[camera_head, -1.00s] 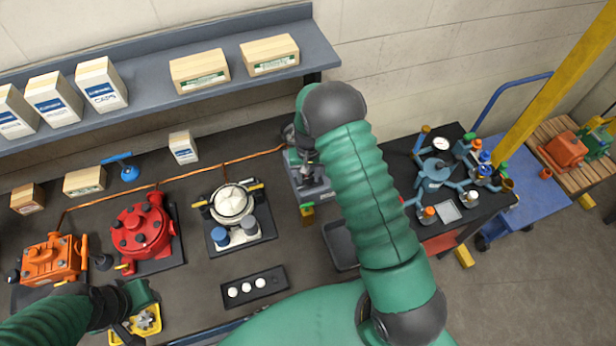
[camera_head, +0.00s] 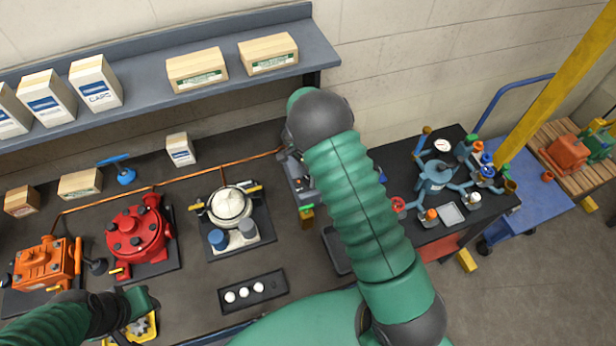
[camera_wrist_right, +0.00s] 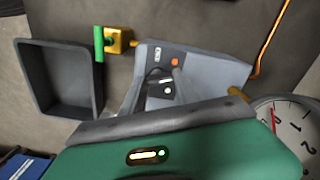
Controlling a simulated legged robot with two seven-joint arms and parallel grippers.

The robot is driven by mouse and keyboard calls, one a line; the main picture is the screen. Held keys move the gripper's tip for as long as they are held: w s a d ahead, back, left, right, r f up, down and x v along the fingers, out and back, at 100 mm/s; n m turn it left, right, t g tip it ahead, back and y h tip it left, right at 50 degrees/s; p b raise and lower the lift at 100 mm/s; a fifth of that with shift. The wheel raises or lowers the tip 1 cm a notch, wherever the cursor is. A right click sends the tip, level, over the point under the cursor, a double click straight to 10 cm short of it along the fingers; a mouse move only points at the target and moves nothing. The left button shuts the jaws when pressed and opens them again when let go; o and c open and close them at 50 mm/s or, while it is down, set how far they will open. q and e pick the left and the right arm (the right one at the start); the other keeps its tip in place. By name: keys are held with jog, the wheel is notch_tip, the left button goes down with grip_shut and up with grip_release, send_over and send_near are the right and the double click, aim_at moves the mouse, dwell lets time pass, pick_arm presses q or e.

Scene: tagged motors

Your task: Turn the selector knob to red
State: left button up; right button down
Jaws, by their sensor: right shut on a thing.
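The grey control box (camera_head: 300,180) stands at the right of the bench, partly behind my right arm in the head view. In the right wrist view the box (camera_wrist_right: 215,68) has an orange-red spot and small white labels on its face. My right gripper (camera_wrist_right: 160,82) is at this face, its dark fingers shut on what looks like the selector knob. The knob is mostly hidden between the fingers, so its pointing direction cannot be told. My left gripper (camera_head: 140,302) is low at the left, over a yellow tray (camera_head: 150,328); its jaws are not clear.
A grey bin (camera_wrist_right: 62,80) and a yellow block with a green bar (camera_wrist_right: 117,40) stand beside the box. A gauge (camera_wrist_right: 290,125) is close to my right gripper. Red (camera_head: 140,238) and orange (camera_head: 45,262) housings stand at the left.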

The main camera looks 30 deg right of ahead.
jog(key=shift+w+m, duration=0.1)
jog(key=shift+m, duration=2.1)
jog(key=c, duration=1.2)
grip_release()
jog(key=shift+o, duration=1.4)
